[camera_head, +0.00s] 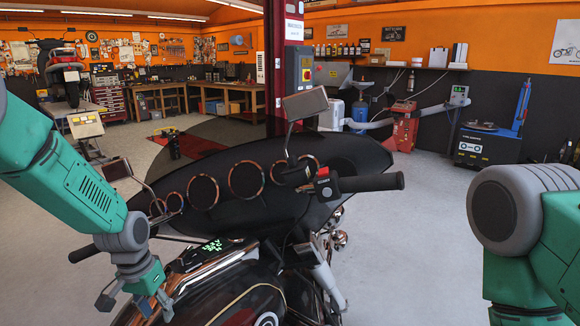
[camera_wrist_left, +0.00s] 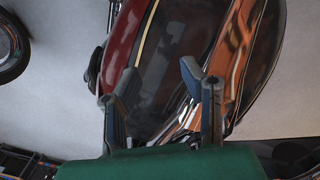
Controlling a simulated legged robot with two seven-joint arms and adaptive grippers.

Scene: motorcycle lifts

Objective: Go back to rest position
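My left gripper (camera_head: 136,304) is at the lower left in the head view, pointing down beside the dark motorcycle (camera_head: 250,298). In the left wrist view the left gripper (camera_wrist_left: 157,80) has its two fingers apart with nothing held between them. The motorcycle's dark red and black bodywork (camera_wrist_left: 178,62) lies beyond the fingertips, with a copper-coloured trim strip to the right. I cannot tell whether the fingers touch it. My right arm shows at the right edge of the head view, but its gripper is out of view.
The motorcycle's handlebar grip (camera_head: 372,183), mirror (camera_head: 305,104) and wide black fairing (camera_head: 330,160) stand directly ahead. Behind are a workbench (camera_head: 225,88), a red pillar (camera_head: 284,60) and a tyre machine (camera_head: 490,140). Grey floor (camera_head: 410,250) is clear to the right of the motorcycle.

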